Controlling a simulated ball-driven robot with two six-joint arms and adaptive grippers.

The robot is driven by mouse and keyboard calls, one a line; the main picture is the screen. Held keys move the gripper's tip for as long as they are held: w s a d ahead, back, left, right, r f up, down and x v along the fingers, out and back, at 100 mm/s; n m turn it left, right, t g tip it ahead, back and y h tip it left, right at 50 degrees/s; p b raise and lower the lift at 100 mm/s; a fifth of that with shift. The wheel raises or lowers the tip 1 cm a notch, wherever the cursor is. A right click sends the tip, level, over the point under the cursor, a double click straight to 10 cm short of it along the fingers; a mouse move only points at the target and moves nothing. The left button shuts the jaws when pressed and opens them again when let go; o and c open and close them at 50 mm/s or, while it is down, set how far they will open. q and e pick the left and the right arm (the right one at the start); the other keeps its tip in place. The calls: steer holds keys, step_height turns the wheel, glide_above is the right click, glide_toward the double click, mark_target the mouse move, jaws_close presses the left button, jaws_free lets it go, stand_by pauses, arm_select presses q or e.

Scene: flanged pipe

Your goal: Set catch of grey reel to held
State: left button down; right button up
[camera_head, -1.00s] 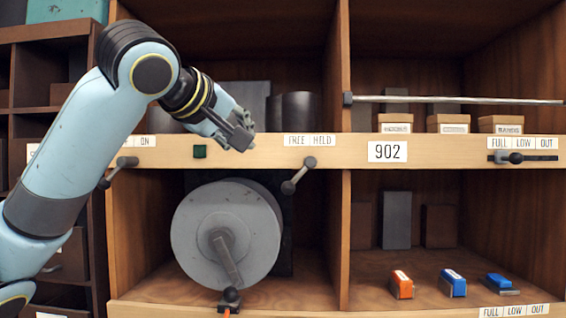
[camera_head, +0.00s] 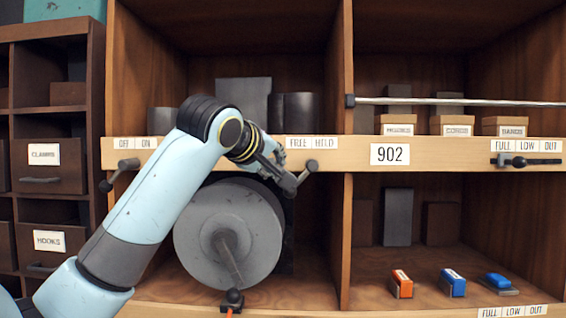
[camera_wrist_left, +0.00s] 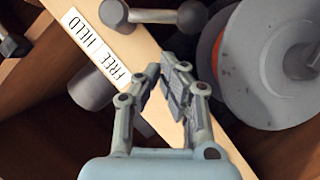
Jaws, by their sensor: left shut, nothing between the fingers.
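The grey reel (camera_head: 205,242) stands in the lower left bay; its grey flange and an orange inner part show in the left wrist view (camera_wrist_left: 253,75). Its catch (camera_head: 311,165) is a small lever on the shelf edge under the FREE HELD label (camera_head: 312,142). The lever slants down and left, toward the FREE side. The catch also shows at the top of the left wrist view (camera_wrist_left: 150,15). My left gripper (camera_head: 283,178) is shut and empty beside the lever's lower end, partly covering it in the head view. Whether they touch I cannot tell. My right gripper is not in view.
A second lever (camera_head: 125,166) sits under an OFF ON label (camera_head: 134,143) at left. A metal bar (camera_head: 450,101) crosses the upper right bay. A slider (camera_head: 520,161) is on the right edge. A black-knobbed handle (camera_head: 232,297) is in front of the reel.

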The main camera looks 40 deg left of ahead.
mark_target(300, 178)
arm_select(q)
steer(key=shift+w+d+f, duration=0.2)
steer(key=shift+d+f, duration=0.45)
steer(key=shift+d, duration=0.2)
steer(key=shift+f+n+t+b, duration=0.4)
steer(key=shift+f+n+b, duration=0.1)
steer(key=shift+n+b, duration=0.15)
